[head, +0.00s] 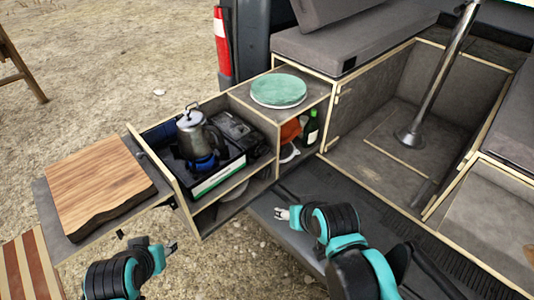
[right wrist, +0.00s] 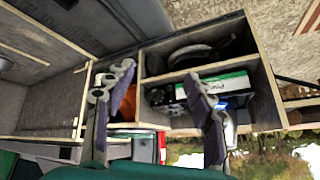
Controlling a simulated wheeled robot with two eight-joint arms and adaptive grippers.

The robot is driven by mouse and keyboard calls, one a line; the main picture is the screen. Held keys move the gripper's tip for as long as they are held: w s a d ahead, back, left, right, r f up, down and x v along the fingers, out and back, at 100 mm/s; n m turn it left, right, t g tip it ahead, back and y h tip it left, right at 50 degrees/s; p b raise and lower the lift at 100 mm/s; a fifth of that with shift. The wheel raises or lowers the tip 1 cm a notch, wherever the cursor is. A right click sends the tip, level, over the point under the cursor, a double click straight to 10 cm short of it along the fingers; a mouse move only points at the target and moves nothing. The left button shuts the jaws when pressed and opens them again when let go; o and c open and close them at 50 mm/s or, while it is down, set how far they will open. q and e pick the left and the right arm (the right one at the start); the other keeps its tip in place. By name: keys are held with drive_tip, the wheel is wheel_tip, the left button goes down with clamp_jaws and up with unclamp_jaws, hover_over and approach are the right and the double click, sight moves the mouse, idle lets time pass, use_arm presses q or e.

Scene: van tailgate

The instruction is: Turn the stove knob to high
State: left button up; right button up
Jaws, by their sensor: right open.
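The dark camp stove (head: 238,133) sits in the pulled-out kitchen box, with a metal kettle (head: 197,138) standing on its left part. I cannot make out the stove knob in either view. My right gripper (head: 283,213) is in front of the box, low and to the right of the stove, apart from it. In the right wrist view my right gripper (right wrist: 158,80) is open and empty, its fingers spread before the box compartments. My left gripper (head: 171,247) is at the lower left, below the cutting board and apart from the box; its jaw state is unclear.
A cutting board (head: 97,182) lies on the left shelf. Green plates (head: 278,90) sit on the box top; a green bottle (head: 310,127) stands in a compartment below. A metal table leg (head: 440,70) stands at right.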

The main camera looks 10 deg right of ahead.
drive_tip(key=w+a+m+t+y, duration=0.1)
drive_tip(key=w+a+m+y, duration=0.1)
drive_tip(key=w+m, duration=0.65)
drive_tip(key=m+t+y+p, duration=0.2)
drive_tip(key=m+t, duration=0.3)
drive_tip(key=m, duration=1)
approach(266, 153)
drive_tip(key=w, duration=0.2)
drive_tip(key=b+x, duration=0.1)
drive_tip(key=x, duration=0.5)
drive_tip(key=shift+a+f+b, duration=0.25)
drive_tip(key=shift+f+b, duration=0.1)
drive_tip(key=shift+f, duration=0.05)
drive_tip(key=shift+w+a+f, duration=0.1)
drive_tip(key=shift+w+a, duration=0.1)
drive_tip(key=shift+w, duration=0.3)
